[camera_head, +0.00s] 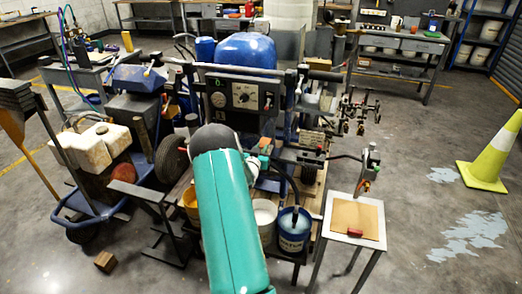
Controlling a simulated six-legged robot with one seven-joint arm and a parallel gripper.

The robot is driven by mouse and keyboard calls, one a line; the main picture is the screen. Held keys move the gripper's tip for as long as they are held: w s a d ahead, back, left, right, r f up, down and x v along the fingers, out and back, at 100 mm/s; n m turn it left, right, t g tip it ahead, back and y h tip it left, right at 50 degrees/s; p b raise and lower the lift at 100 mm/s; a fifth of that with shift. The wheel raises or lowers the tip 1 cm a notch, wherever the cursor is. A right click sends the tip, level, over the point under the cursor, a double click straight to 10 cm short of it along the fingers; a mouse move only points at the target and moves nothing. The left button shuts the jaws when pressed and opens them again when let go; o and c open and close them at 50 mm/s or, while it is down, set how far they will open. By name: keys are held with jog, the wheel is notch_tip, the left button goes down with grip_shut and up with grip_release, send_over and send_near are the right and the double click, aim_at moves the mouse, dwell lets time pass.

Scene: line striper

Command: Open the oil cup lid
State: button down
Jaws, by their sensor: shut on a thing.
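My teal arm (228,215) reaches up from the bottom middle to a dark rounded joint (213,138) in front of the line striper. A small white and teal part, likely my wrist (246,173), shows just right of that joint. My gripper's fingers cannot be made out; they are hidden behind the arm or lost among the machine parts. The line striper (245,95) has a blue tank (246,51) on top and a grey panel with gauges and a dial. I cannot pick out the oil cup or its lid, so whether it is open cannot be told.
Buckets (293,229) stand on a low pallet beside my arm. A small stand (354,218) with a tan top and a red item is to the right. A blue cart (95,205) with white jugs is at left. A yellow-green cone (491,153) is far right; floor between is open.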

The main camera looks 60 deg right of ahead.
aim_at(264, 144)
jog(key=r+y, duration=0.2)
jog(key=y, duration=0.1)
jog(key=d+r+y, duration=0.1)
jog(key=shift+w+r+g+y, duration=0.2)
jog(key=shift+r+g+y, duration=0.2)
jog(key=shift+d+r+y, duration=0.45)
jog(key=shift+r+y, duration=0.25)
jog(key=shift+y, duration=0.4)
jog(key=shift+w+d+r+g+y, duration=0.1)
jog(key=shift+d+r+g+y, duration=0.1)
jog(key=shift+d+r+y, duration=0.4)
jog(key=shift+d+r+g+y, duration=0.2)
jog(key=shift+d+y, duration=0.1)
jog(key=shift+y, duration=0.5)
